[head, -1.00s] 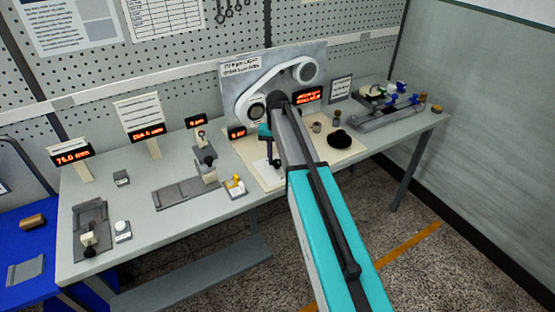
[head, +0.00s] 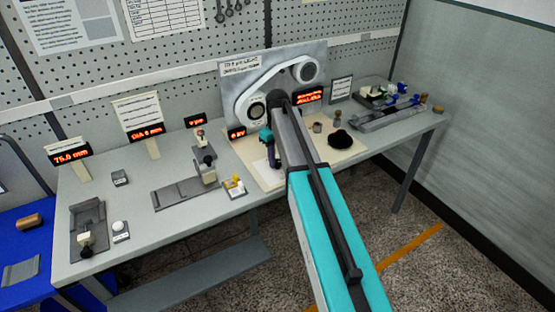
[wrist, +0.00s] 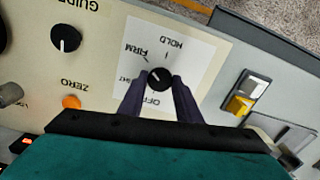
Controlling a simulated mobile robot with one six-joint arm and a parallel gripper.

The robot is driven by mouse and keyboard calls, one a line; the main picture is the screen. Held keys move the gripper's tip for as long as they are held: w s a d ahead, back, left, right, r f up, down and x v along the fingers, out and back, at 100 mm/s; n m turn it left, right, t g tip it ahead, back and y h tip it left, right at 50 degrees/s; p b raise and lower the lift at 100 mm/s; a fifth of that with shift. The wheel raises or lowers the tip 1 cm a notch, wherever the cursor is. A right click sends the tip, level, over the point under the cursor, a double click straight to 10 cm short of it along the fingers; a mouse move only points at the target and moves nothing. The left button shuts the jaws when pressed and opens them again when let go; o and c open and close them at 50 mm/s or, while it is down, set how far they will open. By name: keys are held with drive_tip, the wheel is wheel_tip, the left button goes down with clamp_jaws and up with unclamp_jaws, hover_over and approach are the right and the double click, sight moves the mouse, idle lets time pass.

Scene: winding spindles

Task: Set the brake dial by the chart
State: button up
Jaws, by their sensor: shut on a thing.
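In the wrist view, the brake dial (wrist: 159,79) is a round black knob on a white label plate (wrist: 198,62). The plate reads OFF, FIRM and HOLD, plus a partly hidden word ending in "HT". My gripper (wrist: 158,90) has its two dark fingers on either side of the knob, shut on it. The knob's small white mark seems to point toward FIRM. In the head view, my gripper (head: 274,164) is low over the pale base board of the belt machine (head: 278,82), and the dial is hidden there. Printed cards stand about, too small to read; I cannot tell which is the chart.
The wrist view shows a GUIDE knob (wrist: 66,39) and an orange ZERO button (wrist: 71,102) close by. A yellow-and-white block (head: 235,186) stands left of the board. Several red displays line the bench.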

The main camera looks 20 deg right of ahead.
sight(277, 162)
drive_tip(key=shift+w+n, duration=0.1)
drive_tip(key=shift+n, duration=0.4)
drive_tip(key=o, duration=1.1)
drive_tip(key=shift+c, duration=0.2)
drive_tip(key=shift+r, duration=0.15)
wheel_tip(277, 162, up, 14)
drive_tip(key=b, duration=0.3)
drive_tip(key=shift+f, duration=0.25)
